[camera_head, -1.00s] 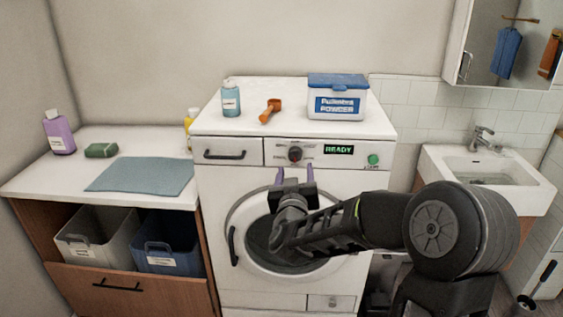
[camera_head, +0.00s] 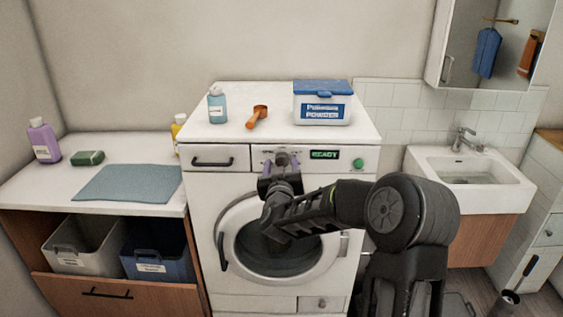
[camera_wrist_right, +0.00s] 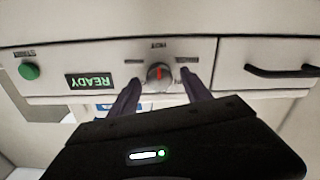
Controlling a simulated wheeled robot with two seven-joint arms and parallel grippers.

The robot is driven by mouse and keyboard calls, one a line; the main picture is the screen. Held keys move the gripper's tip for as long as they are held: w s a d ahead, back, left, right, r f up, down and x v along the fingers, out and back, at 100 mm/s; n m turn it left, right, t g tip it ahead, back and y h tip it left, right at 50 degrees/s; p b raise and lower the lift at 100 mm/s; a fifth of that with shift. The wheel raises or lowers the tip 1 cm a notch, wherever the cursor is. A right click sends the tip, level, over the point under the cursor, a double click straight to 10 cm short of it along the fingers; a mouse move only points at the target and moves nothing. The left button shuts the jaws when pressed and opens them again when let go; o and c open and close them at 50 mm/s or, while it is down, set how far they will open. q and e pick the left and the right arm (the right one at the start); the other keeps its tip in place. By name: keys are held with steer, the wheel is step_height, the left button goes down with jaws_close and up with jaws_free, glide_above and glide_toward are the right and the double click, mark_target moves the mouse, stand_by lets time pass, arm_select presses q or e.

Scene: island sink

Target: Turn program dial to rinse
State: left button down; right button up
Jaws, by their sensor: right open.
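The program dial (camera_wrist_right: 159,75) is a grey knob with a red pointer mark on the front panel of the white washing machine (camera_head: 195,230). The right wrist view shows it upside down, with small labels around it that are too small to read surely. My right gripper (camera_head: 281,160) is open in front of the panel. In the right wrist view its two fingers (camera_wrist_right: 160,78) stand on either side of the dial, apart from it as far as I can tell. In the head view the gripper partly hides the dial (camera_head: 282,158). My left gripper is not in view.
A green "READY" display (camera_head: 324,155) and a green button (camera_head: 358,163) sit right of the dial. A drawer handle (camera_head: 212,163) is to the left. A blue bottle (camera_head: 217,105), orange scoop (camera_head: 257,117) and powder box (camera_head: 322,105) stand on top.

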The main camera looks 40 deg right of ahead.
steer(key=shift+c, duration=0.6)
jaws_close()
